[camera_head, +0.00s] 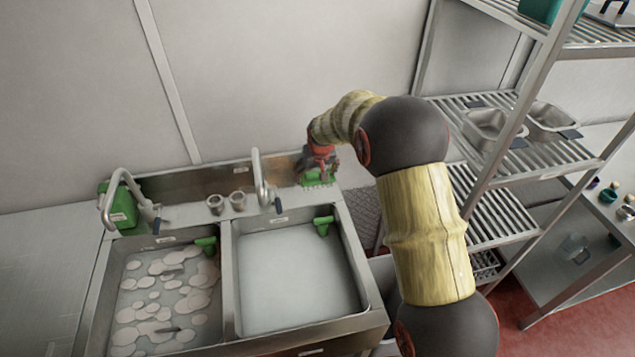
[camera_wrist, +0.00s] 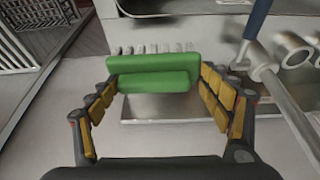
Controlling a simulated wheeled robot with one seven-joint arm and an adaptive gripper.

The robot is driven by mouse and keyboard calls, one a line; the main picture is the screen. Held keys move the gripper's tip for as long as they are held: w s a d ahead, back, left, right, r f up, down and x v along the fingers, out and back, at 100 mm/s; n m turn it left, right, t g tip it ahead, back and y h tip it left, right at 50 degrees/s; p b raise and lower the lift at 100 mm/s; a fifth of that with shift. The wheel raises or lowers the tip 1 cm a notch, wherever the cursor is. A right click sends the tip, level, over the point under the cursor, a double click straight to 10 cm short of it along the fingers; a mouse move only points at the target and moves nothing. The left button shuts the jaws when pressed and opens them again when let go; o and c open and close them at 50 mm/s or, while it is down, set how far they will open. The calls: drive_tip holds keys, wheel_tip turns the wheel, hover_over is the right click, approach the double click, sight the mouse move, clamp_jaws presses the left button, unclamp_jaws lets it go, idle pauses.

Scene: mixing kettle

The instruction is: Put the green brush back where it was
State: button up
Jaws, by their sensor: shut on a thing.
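The green brush (camera_head: 318,177) is at the back right corner of the double sink, at the end of my arm. My gripper (camera_head: 319,163) is directly above it in the head view. In the wrist view the green brush (camera_wrist: 153,75) lies between the two yellow-padded fingers of my gripper (camera_wrist: 158,88), which are shut on its ends. Pale bristles show along its far side. A shallow metal tray or ledge (camera_wrist: 150,107) shows just below the brush in the wrist view. I cannot tell whether the brush touches the surface.
Green fittings sit in both basins. A tap (camera_head: 259,180) and two metal cups (camera_head: 226,202) stand at the sink's back, left of my gripper. A wire shelf (camera_head: 500,215) stands at right.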

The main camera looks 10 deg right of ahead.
sight(318, 175)
drive_tip(key=w+f, duration=0.1)
drive_tip(key=w+d+f, duration=0.1)
drive_tip(key=f, duration=0.1)
drive_tip(key=shift+w+d+f, duration=0.15)
drive_tip(key=shift+w, duration=0.15)
drive_tip(key=shift+f+b, duration=0.45)
drive_tip(key=shift+f, duration=0.95)
drive_tip(key=shift+f, duration=0.2)
drive_tip(key=o, duration=1.1)
